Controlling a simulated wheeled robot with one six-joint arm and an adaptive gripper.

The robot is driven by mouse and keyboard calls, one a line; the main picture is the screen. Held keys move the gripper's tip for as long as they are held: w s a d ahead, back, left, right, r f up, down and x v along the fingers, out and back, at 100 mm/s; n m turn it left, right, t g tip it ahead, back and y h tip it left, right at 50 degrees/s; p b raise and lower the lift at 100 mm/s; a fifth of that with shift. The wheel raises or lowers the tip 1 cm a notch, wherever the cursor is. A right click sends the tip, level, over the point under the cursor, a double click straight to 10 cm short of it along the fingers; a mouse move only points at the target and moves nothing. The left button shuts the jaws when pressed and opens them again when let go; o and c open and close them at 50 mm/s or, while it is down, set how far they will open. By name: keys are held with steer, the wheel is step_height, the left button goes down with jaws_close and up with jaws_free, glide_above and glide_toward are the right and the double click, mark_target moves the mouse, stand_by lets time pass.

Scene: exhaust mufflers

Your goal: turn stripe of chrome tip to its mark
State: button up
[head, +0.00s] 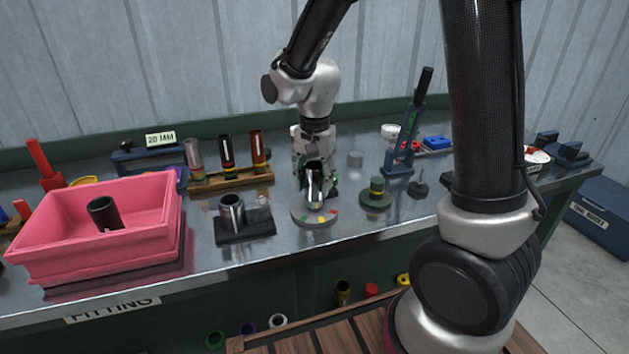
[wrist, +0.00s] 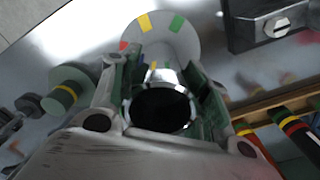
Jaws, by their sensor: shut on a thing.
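The chrome tip (head: 315,192) is between the fingers of my gripper (head: 315,180), which is shut on it. The tip's lower end is at the round grey disc (head: 299,218); I cannot tell surely whether it touches. In the wrist view I look into the tip's dark open end (wrist: 160,108), with my gripper (wrist: 160,90) around it. A small yellow patch (wrist: 153,65) shows at the tip's far edge, perhaps its stripe. The disc (wrist: 161,40) carries a yellow mark (wrist: 144,22), a green mark (wrist: 178,23) and a red mark (wrist: 123,46). The patch lies nearest the yellow mark's side.
A dark block with a metal tube (head: 232,214) stands left of the disc. A green round stand (head: 376,198) is close on the right. A wooden rack of tubes (head: 231,180) is behind left. A pink crate (head: 95,240) is far left. A blue lever press (head: 398,158) stands behind right.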

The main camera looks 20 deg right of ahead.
steer(key=o, duration=1.2)
step_height(320, 180, up, 12)
steer(key=shift+r, duration=0.1)
steer(key=shift+s+f+n, duration=0.1)
steer(key=shift+f+n, duration=0.1)
steer(key=shift+n, duration=0.9)
steer(key=s+d+r+n+t, duration=0.2)
steer(key=s+d+n, duration=0.1)
steer(key=s+d, duration=0.4)
steer(key=s+d+r+n+t, duration=0.2)
steer(key=s+d+r, duration=0.1)
steer(key=s+d, duration=0.5)
steer(key=s, duration=0.3)
steer(key=shift+s+n, duration=0.4)
